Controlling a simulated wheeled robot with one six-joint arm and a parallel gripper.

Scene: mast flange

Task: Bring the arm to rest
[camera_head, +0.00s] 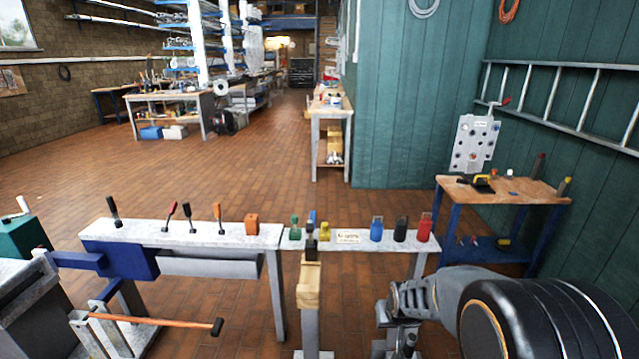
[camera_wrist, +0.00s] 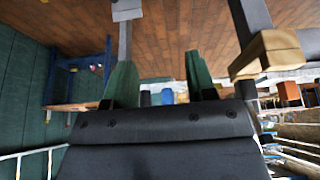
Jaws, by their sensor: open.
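My gripper (camera_wrist: 160,78) shows in the wrist view, with its two greenish fingers spread apart. I see nothing held between them. Behind the gap, blurred dark and blue items stand in the background, apart from the fingers. In the head view my arm reaches in at the lower right, with a big dark round joint nearest the camera. It extends left in front of the right end of the bench (camera_head: 345,240). The fingers are not clear in that view.
A wooden block on a post (camera_head: 309,285) stands before the bench, which carries small tools and colored blocks. A wooden-topped blue table (camera_head: 505,190) with a perforated plate (camera_head: 475,143) stands at right, below a wall ladder (camera_head: 560,95).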

